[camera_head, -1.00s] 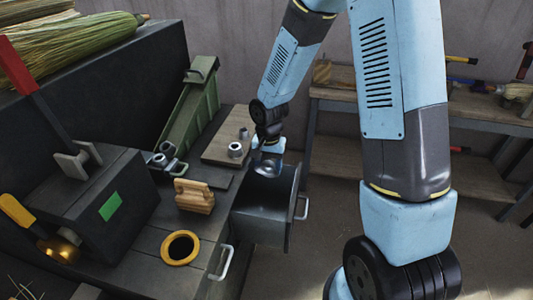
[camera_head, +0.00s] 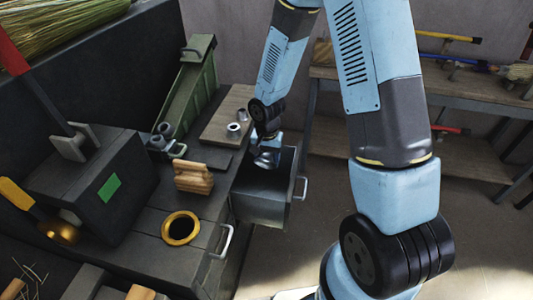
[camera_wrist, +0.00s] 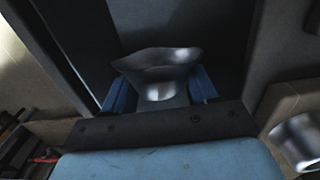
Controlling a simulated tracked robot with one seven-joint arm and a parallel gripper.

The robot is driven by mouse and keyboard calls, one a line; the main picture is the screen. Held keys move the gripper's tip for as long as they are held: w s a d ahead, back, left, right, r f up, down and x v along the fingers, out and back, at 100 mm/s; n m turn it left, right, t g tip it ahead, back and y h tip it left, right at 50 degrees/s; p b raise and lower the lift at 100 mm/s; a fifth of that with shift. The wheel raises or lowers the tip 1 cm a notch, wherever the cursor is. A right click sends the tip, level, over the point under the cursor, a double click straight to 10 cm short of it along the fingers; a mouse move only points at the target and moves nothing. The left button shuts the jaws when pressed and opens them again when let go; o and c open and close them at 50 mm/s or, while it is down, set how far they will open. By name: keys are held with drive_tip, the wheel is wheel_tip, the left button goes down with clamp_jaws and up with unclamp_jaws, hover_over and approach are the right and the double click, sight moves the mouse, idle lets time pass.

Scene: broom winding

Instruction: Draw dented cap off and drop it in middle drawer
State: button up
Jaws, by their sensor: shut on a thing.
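The dented metal cap (camera_wrist: 160,65) is flared and uneven at its rim. It sits between the two blue fingers of my gripper (camera_wrist: 160,92) in the wrist view, and the fingers are shut on it. In the head view my gripper (camera_head: 266,152) points down over the mouth of an open dark grey drawer (camera_head: 262,208), with the cap showing at its lower end. The drawer's walls also show around the cap in the wrist view. The drawer's floor is mostly hidden in the head view. I cannot tell how deep the cap is.
On the bench stand a wooden block (camera_head: 193,177), a brass ring (camera_head: 181,228), small metal cylinders (camera_head: 233,130) on a board and a dark box (camera_head: 95,180) with a green patch. A green case (camera_head: 188,85) leans behind. A shelf (camera_head: 440,90) stands at the back right.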

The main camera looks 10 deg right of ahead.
drive_tip(key=shift+f, duration=6.25)
drive_tip(key=o, duration=1.2)
drive_tip(key=shift+r, duration=0.15)
drive_tip(key=shift+r, duration=2.8)
drive_tip(key=shift+r, duration=6.05)
